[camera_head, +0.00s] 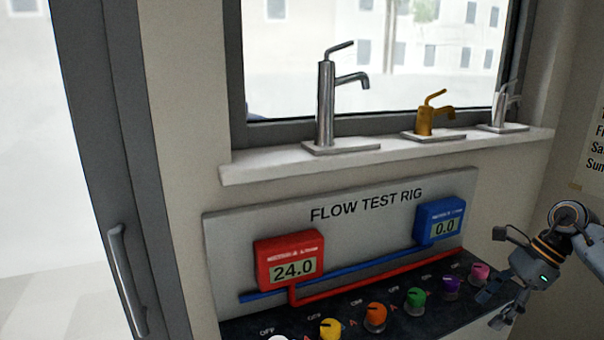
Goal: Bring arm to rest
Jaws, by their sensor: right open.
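My right gripper (493,308) is at the lower right, its arm coming in from the right edge. Its fingers are apart and point down and left, with nothing between them. In the picture it is just right of the pink knob (480,272) and the purple knob (451,285); I cannot tell how far it is from the panel. My left gripper is not in view.
The flow test rig (366,206) has a red meter (290,259) reading 24.0 and a blue meter (444,221) reading 0.0. Yellow (330,329), orange (376,317) and green (414,300) knobs line its base. Faucets stand on the windowsill (270,168). A door (140,170) is left.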

